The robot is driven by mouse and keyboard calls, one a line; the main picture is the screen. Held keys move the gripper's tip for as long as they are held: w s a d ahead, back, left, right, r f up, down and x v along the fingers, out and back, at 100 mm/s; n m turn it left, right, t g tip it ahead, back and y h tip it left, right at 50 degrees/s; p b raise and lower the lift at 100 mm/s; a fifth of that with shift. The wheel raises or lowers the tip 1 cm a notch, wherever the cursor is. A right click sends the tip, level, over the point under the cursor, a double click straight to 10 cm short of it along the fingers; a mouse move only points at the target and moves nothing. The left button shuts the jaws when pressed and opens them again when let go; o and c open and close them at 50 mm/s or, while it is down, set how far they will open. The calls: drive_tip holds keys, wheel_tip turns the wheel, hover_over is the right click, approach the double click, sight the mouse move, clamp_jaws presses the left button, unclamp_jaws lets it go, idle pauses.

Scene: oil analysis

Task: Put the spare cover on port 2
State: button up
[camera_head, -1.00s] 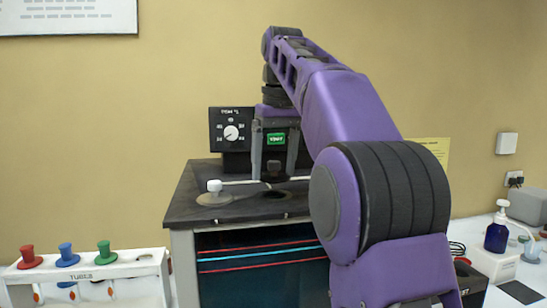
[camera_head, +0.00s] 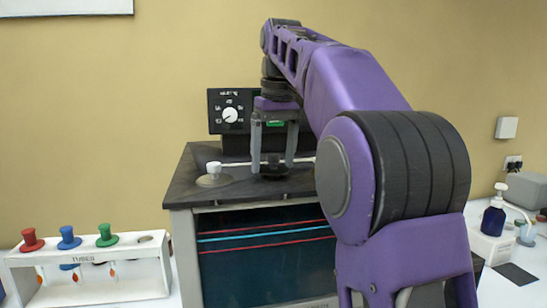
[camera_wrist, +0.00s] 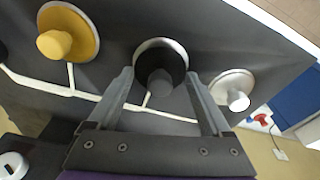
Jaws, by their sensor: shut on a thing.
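My gripper (camera_head: 272,166) is over the dark top of the bath unit (camera_head: 190,190), its two fingers pointing down. It is shut on a black cover (camera_head: 274,172) with a dark grey knob, the fingers at either side. In the wrist view the black cover (camera_wrist: 146,66) is at or just above a pale port ring (camera_wrist: 160,41); I cannot tell whether it is fully seated. A white cover (camera_head: 213,177) sits to the left in the head view and also shows in the wrist view (camera_wrist: 234,90). A yellow cover (camera_wrist: 75,35) shows only in the wrist view. No port number is readable.
A dial box (camera_head: 230,111) stands behind the bath top. A white rack (camera_head: 85,268) with red, blue and green stoppered tubes stands at the left. A blue pump bottle (camera_head: 494,218) is at the right. White lines run across the bath top.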

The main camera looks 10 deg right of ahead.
drive_tip(key=shift+s+f, duration=0.1)
drive_tip(key=shift+f, duration=0.35)
idle(0.3)
drive_tip(key=o, duration=1.2)
drive_tip(key=shift+r, duration=0.1)
